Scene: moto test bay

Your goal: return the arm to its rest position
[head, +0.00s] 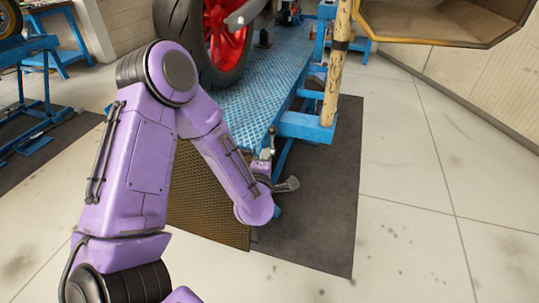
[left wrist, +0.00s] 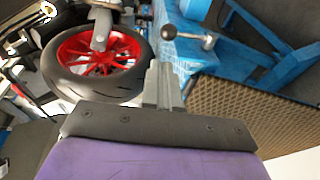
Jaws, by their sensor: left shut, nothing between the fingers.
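My left arm (head: 135,150), purple with black joints, rises from the lower left of the head view. It bends at a high elbow and reaches down to the near end of the blue motorcycle lift. My left gripper (left wrist: 161,82) shows in the left wrist view with its grey fingers together and nothing between them. In the head view the hand is small and partly hidden by the wrist. A metal lever with a dark ball knob (left wrist: 169,32) is just beyond the fingertips in the left wrist view; I cannot tell the exact gap. My right gripper is out of view.
A blue lift platform (head: 262,97) carries a motorcycle wheel with a red rim (head: 228,35). A worn yellow post (head: 337,65) stands on its right. A dark mat (head: 335,190) lies beneath. Blue stands are at left. The tiled floor at right (head: 430,215) is clear.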

